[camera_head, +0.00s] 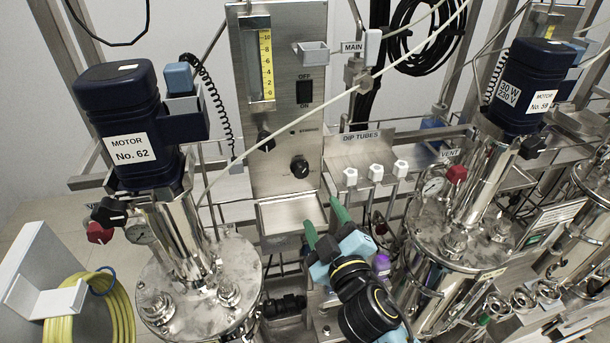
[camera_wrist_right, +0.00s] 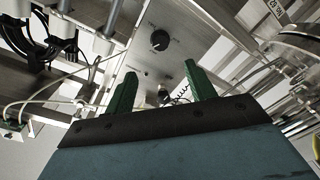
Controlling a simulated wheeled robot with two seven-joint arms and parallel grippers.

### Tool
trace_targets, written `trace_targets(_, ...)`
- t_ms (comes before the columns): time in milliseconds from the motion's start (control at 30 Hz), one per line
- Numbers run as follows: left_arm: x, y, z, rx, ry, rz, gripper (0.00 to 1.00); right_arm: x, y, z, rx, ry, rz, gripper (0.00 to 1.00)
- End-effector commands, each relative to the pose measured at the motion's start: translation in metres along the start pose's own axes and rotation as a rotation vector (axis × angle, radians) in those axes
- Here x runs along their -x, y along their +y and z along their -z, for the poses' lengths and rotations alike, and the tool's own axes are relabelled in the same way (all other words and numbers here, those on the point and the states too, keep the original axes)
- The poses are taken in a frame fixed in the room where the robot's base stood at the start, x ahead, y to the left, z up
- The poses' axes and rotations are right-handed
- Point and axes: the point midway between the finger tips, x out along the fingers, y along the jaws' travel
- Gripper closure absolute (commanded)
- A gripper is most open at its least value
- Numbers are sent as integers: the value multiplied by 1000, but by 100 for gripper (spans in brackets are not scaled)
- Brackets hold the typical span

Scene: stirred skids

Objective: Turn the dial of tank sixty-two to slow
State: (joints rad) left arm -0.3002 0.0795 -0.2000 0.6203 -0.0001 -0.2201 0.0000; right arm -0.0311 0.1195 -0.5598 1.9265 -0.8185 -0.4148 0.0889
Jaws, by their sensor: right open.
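The motor (camera_head: 130,125) labelled No. 62 stands on the steel tank (camera_head: 195,285) at the left. Right of it is an upright steel panel with a round black dial (camera_head: 299,167), below an OFF/ON switch (camera_head: 304,92). The dial's markings are too small to read. In the right wrist view, the dial (camera_wrist_right: 159,40) shows ahead of the fingers. My right gripper (camera_head: 323,218) is open and empty, its green fingers apart, below and slightly right of the dial, not touching it. It also shows in the wrist view (camera_wrist_right: 158,72). My left gripper is out of view.
A steel tray (camera_head: 292,214) juts out under the panel. White-capped dip tubes (camera_head: 375,172) stand right of it. A second tank with motor No. 59 (camera_head: 530,85) is at the right. A pale cable crosses in front of the panel. A yellow hose (camera_head: 118,310) hangs lower left.

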Motion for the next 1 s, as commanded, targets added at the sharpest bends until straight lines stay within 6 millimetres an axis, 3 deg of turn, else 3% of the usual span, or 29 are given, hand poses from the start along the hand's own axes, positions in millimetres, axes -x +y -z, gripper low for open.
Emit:
trace_targets(600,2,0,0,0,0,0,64,-107,0,1,0,1,-1,45)
trace_targets(800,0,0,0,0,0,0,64,-126,0,0,1,1,-2,45)
trace_targets(1000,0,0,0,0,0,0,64,-130,0,0,0,1,-1,45)
